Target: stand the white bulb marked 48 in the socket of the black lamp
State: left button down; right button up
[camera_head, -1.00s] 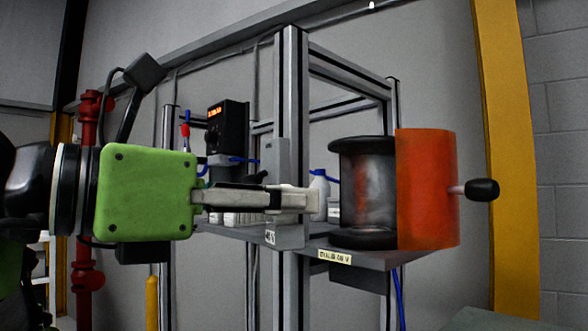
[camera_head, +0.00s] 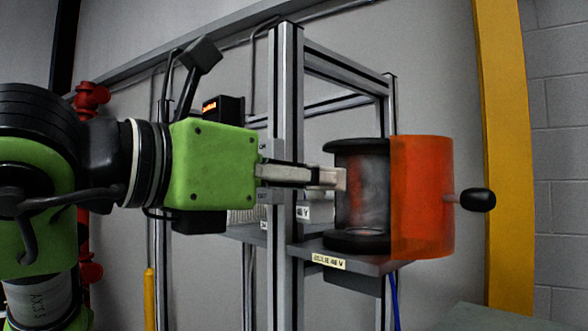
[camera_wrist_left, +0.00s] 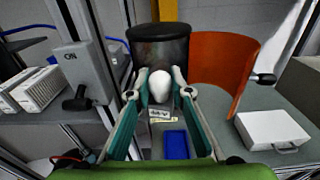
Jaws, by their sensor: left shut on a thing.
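My left gripper (camera_head: 338,178) reaches in from the left, level, with its tips overlapping the left edge of the black lamp (camera_head: 358,145) in the head view. In the left wrist view, its fingers (camera_wrist_left: 160,84) are shut on the white bulb (camera_wrist_left: 159,88), whose rounded end shows between the tips. The bulb's mark cannot be read. The lamp is a dark cylinder with black top and bottom discs; it also shows beyond the fingertips in the left wrist view (camera_wrist_left: 158,42). I cannot make out its socket. My right gripper is not in view.
An orange curved guard (camera_head: 422,197) with a black knob (camera_head: 478,199) stands right of the lamp. A grey upright post (camera_head: 286,110) is close behind the gripper. In the wrist view, a grey ON box (camera_wrist_left: 85,75) is left and a white case (camera_wrist_left: 271,136) right.

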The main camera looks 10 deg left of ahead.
pick_arm(q)
jog(key=p+x, duration=0.2)
jog(key=x, duration=0.4)
jog(key=shift+r, duration=0.2)
jog(key=p+x, duration=0.2)
jog(key=x, duration=0.2)
jog(key=shift+d, duration=0.1)
jog(key=shift+f+b, duration=0.6)
jog(key=shift+b, duration=0.15)
jog(key=shift+f+b, duration=0.35)
jog(key=shift+b, duration=0.1)
jog(key=c, duration=1.8)
grip_release()
jog(key=shift+o, duration=0.2)
